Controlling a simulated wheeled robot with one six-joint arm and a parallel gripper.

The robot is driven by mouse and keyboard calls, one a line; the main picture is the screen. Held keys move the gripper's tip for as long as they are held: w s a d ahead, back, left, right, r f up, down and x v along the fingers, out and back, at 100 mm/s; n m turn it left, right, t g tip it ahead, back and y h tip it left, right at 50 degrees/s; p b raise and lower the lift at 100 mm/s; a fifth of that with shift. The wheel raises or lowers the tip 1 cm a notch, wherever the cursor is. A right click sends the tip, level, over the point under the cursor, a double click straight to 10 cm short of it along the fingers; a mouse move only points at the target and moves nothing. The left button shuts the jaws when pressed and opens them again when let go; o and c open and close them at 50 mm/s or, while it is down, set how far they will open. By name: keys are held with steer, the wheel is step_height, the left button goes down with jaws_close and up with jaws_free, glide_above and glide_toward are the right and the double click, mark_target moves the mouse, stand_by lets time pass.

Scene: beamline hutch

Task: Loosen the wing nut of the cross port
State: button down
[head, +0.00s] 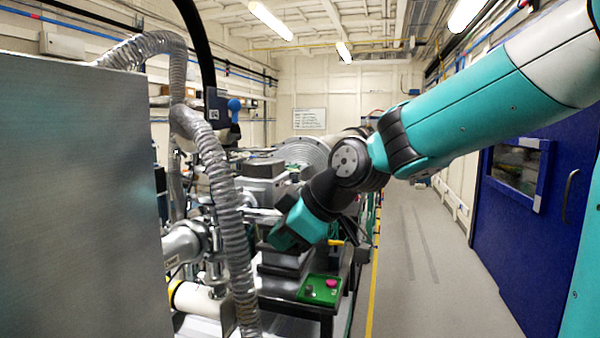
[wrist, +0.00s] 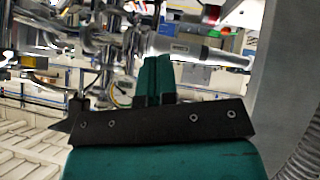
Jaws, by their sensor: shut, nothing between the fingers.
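My gripper (wrist: 157,76) shows in the wrist view with its two teal fingers pressed together and nothing between them. Beyond the fingertips are shiny metal vacuum pipes and flanges (wrist: 105,42), with a pale cylinder (wrist: 185,48) behind and to the right. I cannot pick out the wing nut or say which fitting is the cross port. In the head view, metal fittings (head: 188,243) stand left of the ribbed hose, and my arm reaches from the right down over the bench. The fingertips are not clear there.
A large grey panel (head: 80,200) blocks the left of the head view. A ribbed metal hose (head: 228,205) hangs beside it. A green box with a pink button (head: 320,290) sits at the bench edge. The aisle (head: 425,260) at right is clear, beside a blue door (head: 535,210).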

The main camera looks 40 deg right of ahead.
steer(key=w+d+r+n+t+h+p, duration=0.2)
steer(key=w+d+r+t+h+p, duration=0.3)
steer(key=d+r, duration=0.65)
steer(key=w+d+f+g+y+p, duration=0.1)
steer(key=w+d+f+p, duration=0.2)
steer(key=w+f, duration=0.6)
steer(key=shift+w+d+f+y, duration=0.3)
steer(key=shift+w, duration=0.55)
steer(key=shift+f+b, duration=0.15)
steer(key=shift+b, duration=0.15)
